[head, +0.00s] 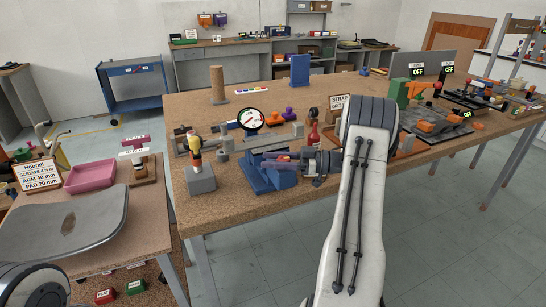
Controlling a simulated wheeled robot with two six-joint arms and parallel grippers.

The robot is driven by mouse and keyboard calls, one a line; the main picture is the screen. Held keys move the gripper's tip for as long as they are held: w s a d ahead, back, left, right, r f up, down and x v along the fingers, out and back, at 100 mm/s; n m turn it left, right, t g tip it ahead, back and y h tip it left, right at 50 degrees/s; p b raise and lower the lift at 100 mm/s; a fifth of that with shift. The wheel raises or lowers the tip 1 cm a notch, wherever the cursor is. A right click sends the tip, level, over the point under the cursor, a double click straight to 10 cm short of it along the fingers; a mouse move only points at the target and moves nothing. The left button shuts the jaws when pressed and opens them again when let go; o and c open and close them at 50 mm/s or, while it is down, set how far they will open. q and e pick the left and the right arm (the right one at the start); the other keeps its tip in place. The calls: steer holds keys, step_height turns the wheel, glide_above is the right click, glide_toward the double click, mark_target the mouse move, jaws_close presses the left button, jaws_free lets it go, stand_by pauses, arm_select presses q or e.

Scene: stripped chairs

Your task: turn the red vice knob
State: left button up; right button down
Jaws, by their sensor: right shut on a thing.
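A blue vice (262,178) stands at the front edge of the wooden workbench. My right arm comes in from the front, and its dark gripper (296,162) is at the right side of the vice, with its fingers pointing left. It is shut on the red vice knob (283,157), of which only a small reddish part shows between the fingers. The rest of the knob is hidden by the gripper. My left gripper is out of view; only a rounded link of that arm shows at the bottom left.
The workbench (225,108) also holds a yellow-and-orange tool (195,150) on a grey block left of the vice, a round dial (251,119) behind it, and a red-handled item (313,130) close behind my right gripper. A side table with a pink tray (91,175) stands at the left.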

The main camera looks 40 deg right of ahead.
steer(key=shift+r+n+g+y, duration=0.15)
steer(key=shift+n+g+y, duration=0.9)
steer(key=shift+g, duration=0.35)
steer(key=shift+n, duration=0.25)
steer(key=c, duration=0.7)
jaws_free()
steer(key=o, duration=0.3)
steer(key=shift+a+g, duration=0.1)
steer(key=shift+g, duration=0.2)
steer(key=shift+s, duration=0.1)
